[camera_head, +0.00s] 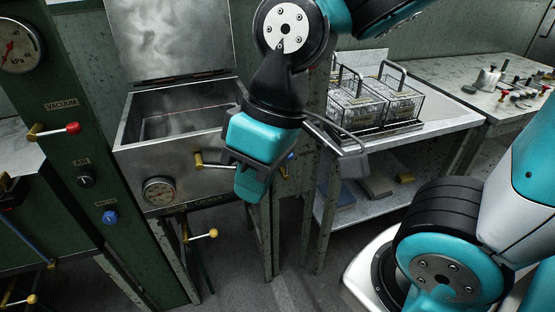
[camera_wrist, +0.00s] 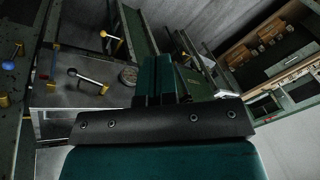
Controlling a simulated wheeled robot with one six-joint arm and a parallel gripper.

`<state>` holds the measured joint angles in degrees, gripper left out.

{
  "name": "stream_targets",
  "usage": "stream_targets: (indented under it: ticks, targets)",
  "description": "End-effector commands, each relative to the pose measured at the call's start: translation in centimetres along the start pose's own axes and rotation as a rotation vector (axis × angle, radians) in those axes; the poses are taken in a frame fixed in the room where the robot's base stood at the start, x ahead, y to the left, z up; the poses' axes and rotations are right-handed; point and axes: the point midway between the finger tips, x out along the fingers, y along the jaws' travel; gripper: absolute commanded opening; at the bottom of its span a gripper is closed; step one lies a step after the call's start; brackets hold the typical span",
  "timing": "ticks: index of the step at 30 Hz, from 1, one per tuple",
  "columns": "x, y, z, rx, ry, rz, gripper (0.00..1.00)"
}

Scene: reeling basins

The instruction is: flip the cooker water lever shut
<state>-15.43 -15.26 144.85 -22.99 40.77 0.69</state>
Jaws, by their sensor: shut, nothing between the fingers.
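The steel cooker (camera_head: 180,125) stands left of centre in the head view with its lid raised. Which one is the water lever I cannot read. In the wrist view the blue-knobbed lever (camera_wrist: 8,66) is at the far left, and a dark-knobbed lever (camera_wrist: 86,78) lies across the image between it and the gauge (camera_wrist: 128,75). My gripper (camera_head: 250,188) is shut and empty in front of the cooker, between these levers; contact is unclear.
A yellow-knobbed lever (camera_head: 205,235) sits below the cooker. The green panel (camera_head: 75,135) at left has a red-knobbed vacuum lever (camera_head: 55,130) and a blue knob (camera_head: 110,217). Wire baskets (camera_head: 390,100) stand on the bench to the right.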

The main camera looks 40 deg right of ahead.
Motion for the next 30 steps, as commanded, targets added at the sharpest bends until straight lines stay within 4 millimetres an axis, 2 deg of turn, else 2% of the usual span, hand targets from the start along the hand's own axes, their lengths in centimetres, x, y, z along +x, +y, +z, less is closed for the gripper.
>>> stream_targets:
  ticks: [1,2,5,6,9,12,13,15,18,30]
  targets:
    - [2.0,2.2,-0.9,0.054,-0.001,0.047,0.0]
    - [3.0,3.7,-1.8,0.096,0.004,0.087,0.0]
    - [6.5,10.0,-4.7,0.257,0.027,0.262,0.0]
    - [7.8,12.7,-5.8,0.322,0.04,0.343,0.0]
    - [10.1,18.9,-7.8,0.459,0.079,0.543,0.0]
    - [11.4,23.5,-9.0,0.558,0.119,0.719,0.0]
    - [11.7,24.6,-9.2,0.58,0.128,0.762,0.0]
    - [11.9,26.3,-9.6,0.615,0.149,0.843,0.0]
    - [11.8,27.6,-9.9,0.644,0.168,0.909,0.0]
    - [11.6,28.0,-9.8,0.652,0.17,0.927,0.0]
